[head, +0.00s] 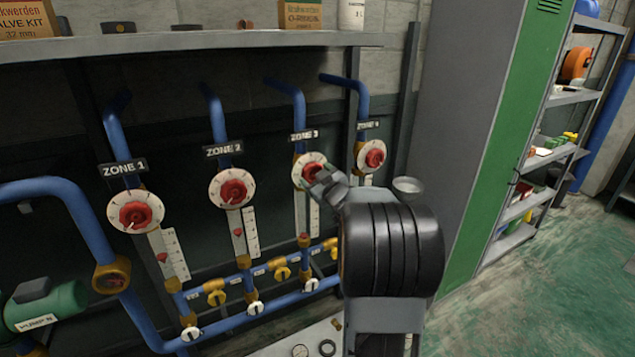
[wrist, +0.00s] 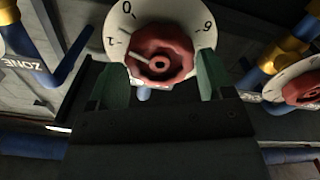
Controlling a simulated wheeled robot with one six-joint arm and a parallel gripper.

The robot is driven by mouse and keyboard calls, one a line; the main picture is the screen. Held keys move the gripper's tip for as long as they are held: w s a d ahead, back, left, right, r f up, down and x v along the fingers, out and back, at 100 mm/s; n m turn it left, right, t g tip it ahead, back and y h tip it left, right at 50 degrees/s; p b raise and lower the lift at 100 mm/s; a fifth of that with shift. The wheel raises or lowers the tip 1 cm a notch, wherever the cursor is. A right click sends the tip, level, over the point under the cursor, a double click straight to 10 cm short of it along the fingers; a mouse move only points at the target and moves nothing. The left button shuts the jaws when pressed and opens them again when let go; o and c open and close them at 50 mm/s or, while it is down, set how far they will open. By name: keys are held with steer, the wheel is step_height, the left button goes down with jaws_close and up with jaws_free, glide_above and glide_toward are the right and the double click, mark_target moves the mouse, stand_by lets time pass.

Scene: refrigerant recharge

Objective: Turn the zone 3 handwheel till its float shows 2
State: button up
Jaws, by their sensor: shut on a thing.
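The zone 3 handwheel (head: 311,167) is red, on a round white dial under the ZONE 3 label (head: 304,135). In the wrist view the red handwheel (wrist: 178,59) sits between the two green fingers of my gripper (wrist: 160,66), which is shut on its rim. A pale mark on the wheel points to the upper left, near a dial figure that looks like 1. In the head view my gripper (head: 318,179) partly covers the wheel. The white zone 3 float scale (head: 314,216) stands below it; its figures and the float's reading are too small to tell.
Similar red handwheels for zone 1 (head: 136,210), zone 2 (head: 234,189) and zone 4 (head: 375,156) flank it along blue pipes. A shelf (head: 190,42) runs above. A green cabinet edge (head: 510,130) stands to the right, with open floor (head: 540,290) in front.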

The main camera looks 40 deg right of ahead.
steer(key=shift+f, duration=0.1)
stand_by(0.3)
steer(key=shift+n+b, duration=2.3)
steer(key=shift+b, duration=0.25)
steer(key=shift+n+b, duration=2.2)
steer(key=shift+n, duration=0.2)
